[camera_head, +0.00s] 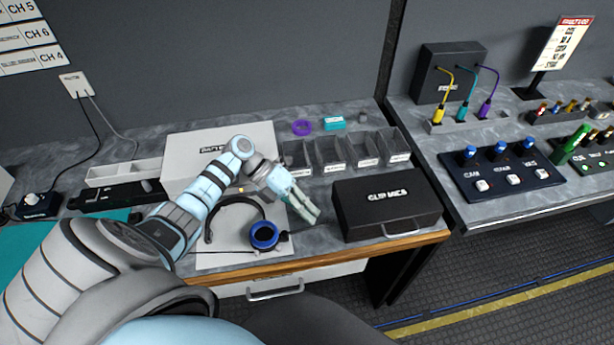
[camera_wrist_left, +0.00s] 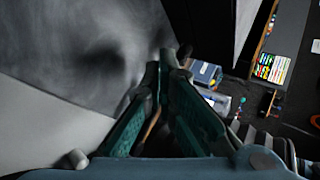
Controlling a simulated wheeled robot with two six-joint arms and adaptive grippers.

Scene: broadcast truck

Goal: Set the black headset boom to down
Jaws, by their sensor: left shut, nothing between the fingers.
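The black headset (camera_head: 236,199) lies on a pale sheet near the front edge of the counter, and its band arches to the left. A blue-ringed ear cup (camera_head: 264,236) is at its right end. A small dark piece shows just right of the cup; I cannot tell whether it is the boom's tip, nor how the boom is set. My left gripper (camera_head: 312,213) is shut and empty, above and right of the ear cup, apart from it in the picture. Its teal fingers (camera_wrist_left: 165,85) fill the middle of the left wrist view, where I cannot make out the headset. My right gripper is not in view.
A black CLIP MICS case (camera_head: 387,207) stands close to the right of my gripper. Grey open bins (camera_head: 330,155) and a white box (camera_head: 185,150) stand behind. The wooden counter edge (camera_head: 240,276) is in front.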

